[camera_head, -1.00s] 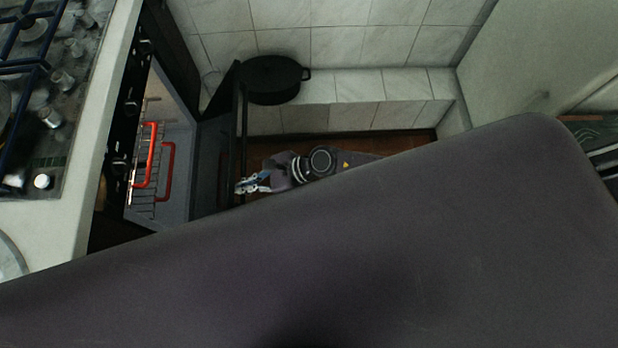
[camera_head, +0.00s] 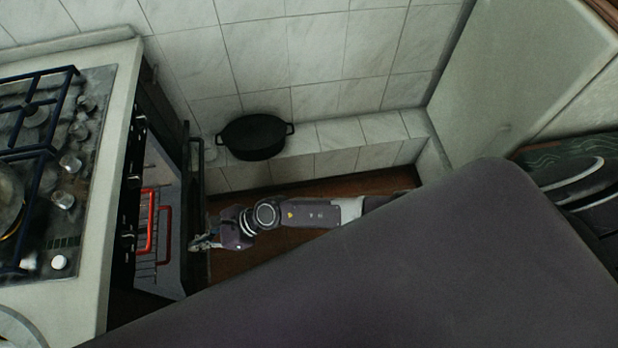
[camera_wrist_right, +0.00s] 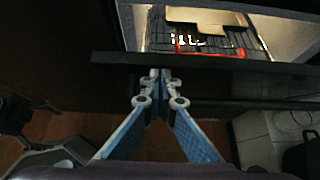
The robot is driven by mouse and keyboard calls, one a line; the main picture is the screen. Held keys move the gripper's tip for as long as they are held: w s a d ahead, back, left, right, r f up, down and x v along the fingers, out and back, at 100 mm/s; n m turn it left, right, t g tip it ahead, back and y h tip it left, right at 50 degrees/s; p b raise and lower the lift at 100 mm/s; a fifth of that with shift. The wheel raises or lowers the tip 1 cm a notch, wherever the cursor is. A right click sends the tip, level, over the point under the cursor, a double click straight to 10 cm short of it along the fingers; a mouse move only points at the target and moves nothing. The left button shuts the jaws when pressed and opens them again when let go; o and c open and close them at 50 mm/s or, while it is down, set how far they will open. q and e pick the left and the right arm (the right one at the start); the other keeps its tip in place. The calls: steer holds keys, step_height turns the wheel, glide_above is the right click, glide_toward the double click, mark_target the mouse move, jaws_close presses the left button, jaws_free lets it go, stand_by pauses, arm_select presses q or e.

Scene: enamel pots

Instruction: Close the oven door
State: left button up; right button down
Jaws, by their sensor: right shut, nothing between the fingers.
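The oven door (camera_head: 196,215) is dark and stands partly open, to the right of the lit oven cavity (camera_head: 160,190). In the right wrist view, its dark top edge (camera_wrist_right: 225,68) runs across the picture. My right gripper (camera_head: 194,243) is at the outer side of the door; its arm comes in from the right. In the wrist view, the right gripper's fingertips (camera_wrist_right: 160,76) are together and empty, at the door's edge and seemingly touching it. My left gripper is not in view.
A rack with red handles (camera_head: 165,235) sits inside the oven. The gas hob (camera_head: 70,130) is above it at left. A black pot (camera_head: 255,140) stands on the tiled ledge (camera_head: 340,135) behind. Brown floor (camera_head: 300,190) shows around my right arm.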

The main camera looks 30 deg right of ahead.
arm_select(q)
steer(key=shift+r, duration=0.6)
arm_select(e)
steer(key=w+a+r, duration=0.2)
steer(key=a, duration=0.6)
steer(key=shift+w+a+r, duration=0.2)
steer(key=shift+a+r, duration=0.05)
